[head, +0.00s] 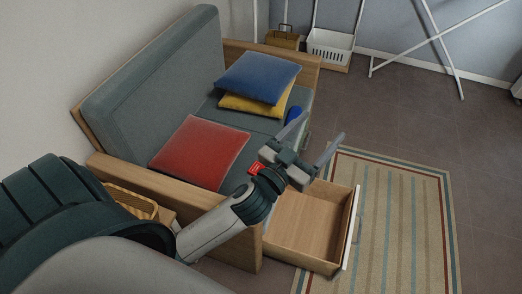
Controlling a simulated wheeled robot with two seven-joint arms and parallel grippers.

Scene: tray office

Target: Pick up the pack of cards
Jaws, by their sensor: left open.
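I cannot make out a pack of cards in the head view. My left gripper (324,125) is open, with its two fingers spread and nothing visible between them. It is in front of the sofa's near end and above the far part of an open drawer (310,228). The visible part of the drawer's floor is bare wood; my gripper and arm hide its far left part. A small red patch shows at my left wrist and looks like part of the arm. My right gripper is not in view.
The grey sofa (150,80) holds red (200,152), blue (257,77) and yellow (252,106) cushions and a small blue object (293,114). A striped rug (400,215) lies right of the drawer. A white basket (330,46) and white rack (440,45) stand behind. Floor at right is clear.

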